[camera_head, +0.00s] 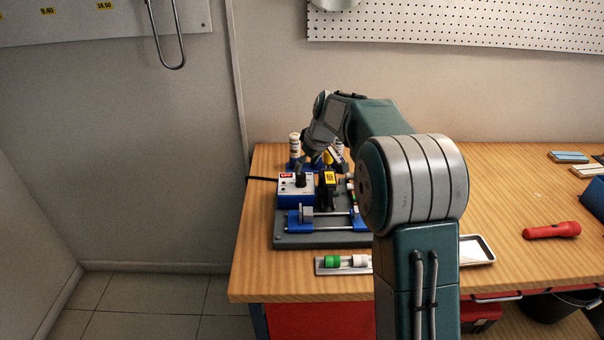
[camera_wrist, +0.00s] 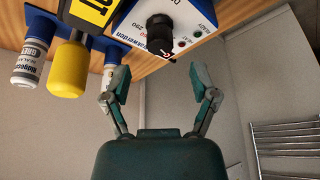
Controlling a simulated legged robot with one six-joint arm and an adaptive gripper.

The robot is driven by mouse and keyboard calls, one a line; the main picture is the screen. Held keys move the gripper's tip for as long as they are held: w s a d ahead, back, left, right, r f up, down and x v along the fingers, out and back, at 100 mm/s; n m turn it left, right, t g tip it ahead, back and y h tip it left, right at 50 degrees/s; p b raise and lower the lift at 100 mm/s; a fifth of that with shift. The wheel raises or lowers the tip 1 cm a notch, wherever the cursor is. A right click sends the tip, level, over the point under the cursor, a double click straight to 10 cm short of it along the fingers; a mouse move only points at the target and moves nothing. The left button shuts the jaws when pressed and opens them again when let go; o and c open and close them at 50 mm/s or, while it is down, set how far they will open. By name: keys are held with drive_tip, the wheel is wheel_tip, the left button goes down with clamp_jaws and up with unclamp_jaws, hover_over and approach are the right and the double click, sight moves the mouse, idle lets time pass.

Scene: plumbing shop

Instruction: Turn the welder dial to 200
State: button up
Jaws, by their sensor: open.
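The welder (camera_head: 295,189) is a box with a white top and blue lower part, at the left of the workbench. Its black dial (camera_head: 300,179) stands up from the white panel. In the wrist view the dial (camera_wrist: 160,30) is large at the top centre, on the white panel (camera_wrist: 192,20) with small red and green lights. The dial's setting cannot be read. My gripper (camera_wrist: 160,82) is open and empty, its fingers spread on either side below the dial in the picture, apart from it. In the head view its tips are hidden or too small to tell.
A black and yellow tool (camera_head: 328,192) stands right beside the welder. White bottles with blue bases (camera_head: 294,150) and a yellow-capped one are behind. A grey base plate (camera_head: 300,241) carries a blue clamp (camera_head: 300,218). A red flashlight (camera_head: 552,231) lies on the open right side.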

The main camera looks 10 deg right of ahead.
drive_tip(key=v, duration=0.6)
drive_tip(key=shift+s+r, duration=0.15)
drive_tip(key=shift+r, duration=0.05)
